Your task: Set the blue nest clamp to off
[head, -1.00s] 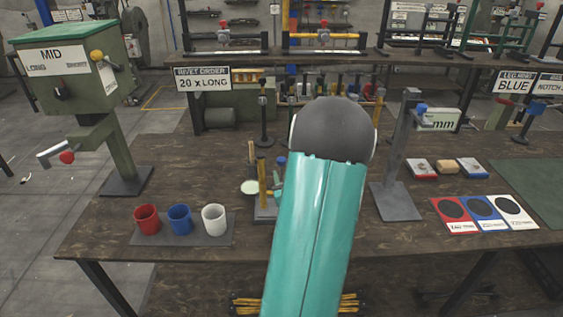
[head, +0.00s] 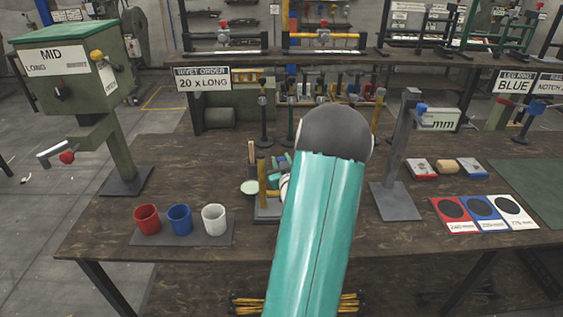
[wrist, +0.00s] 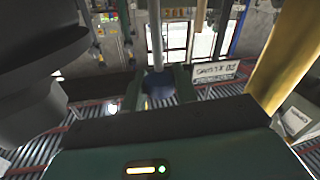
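A dark blue ball knob (wrist: 158,88) on a grey rod shows in the wrist view; I take it for the blue nest clamp's handle. My gripper (wrist: 159,82) has its dark green fingers apart, one on each side of the knob. I cannot tell whether they touch it. In the head view my gripper (head: 279,164) is small and partly hidden behind my teal arm, beside the fixture with the yellow post (head: 262,178). The clamp itself is hidden or too small to make out there, so its setting cannot be read.
The yellow post (wrist: 284,60) stands close on the right in the wrist view, and a large dark round part (wrist: 35,100) is close on the left. Red, blue and white cups (head: 180,219) stand at the front left. A grey post stand (head: 396,200) is to the right.

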